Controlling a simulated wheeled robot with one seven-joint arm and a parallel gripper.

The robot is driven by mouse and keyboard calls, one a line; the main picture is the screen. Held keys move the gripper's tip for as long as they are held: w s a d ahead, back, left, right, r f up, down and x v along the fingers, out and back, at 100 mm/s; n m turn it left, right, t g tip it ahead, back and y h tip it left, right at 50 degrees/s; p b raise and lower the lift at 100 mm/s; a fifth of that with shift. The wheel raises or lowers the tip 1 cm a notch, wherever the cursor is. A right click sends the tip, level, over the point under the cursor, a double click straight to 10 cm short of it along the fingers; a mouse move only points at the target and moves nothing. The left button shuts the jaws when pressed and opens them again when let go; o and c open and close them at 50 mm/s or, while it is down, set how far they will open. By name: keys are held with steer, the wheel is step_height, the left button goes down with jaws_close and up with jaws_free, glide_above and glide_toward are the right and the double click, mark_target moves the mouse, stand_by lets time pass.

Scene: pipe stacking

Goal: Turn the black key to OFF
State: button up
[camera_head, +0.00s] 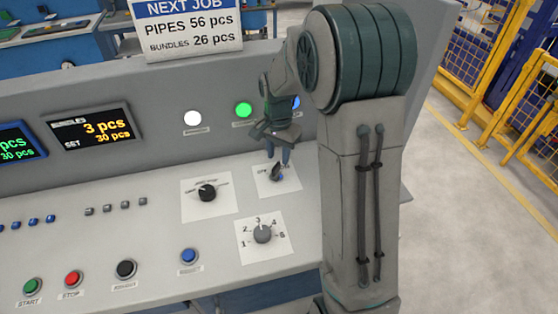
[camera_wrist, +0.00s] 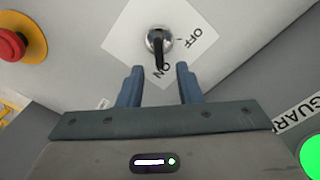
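The black key (camera_wrist: 159,52) sits in a round silver lock on a white plate (camera_wrist: 125,32) in the wrist view. Its handle points toward the ON mark (camera_wrist: 165,69), and the OFF mark (camera_wrist: 196,38) is to the upper right. My gripper (camera_wrist: 158,70) is open, with one blue finger on each side of the handle's end in the picture. Gaps show on both sides, and the depth is hard to tell. In the head view my gripper (camera_head: 279,156) points down just above the key (camera_head: 276,173), partly covering it.
A black selector knob (camera_head: 207,192) and a grey numbered dial (camera_head: 262,234) are nearby on the panel. A red button on a yellow base (camera_wrist: 12,45) is at the wrist view's upper left. A green lamp (camera_head: 243,110) is lit on the upright face behind.

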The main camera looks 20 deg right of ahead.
mark_target(279, 162)
steer(key=shift+f, duration=1.95)
jaws_close()
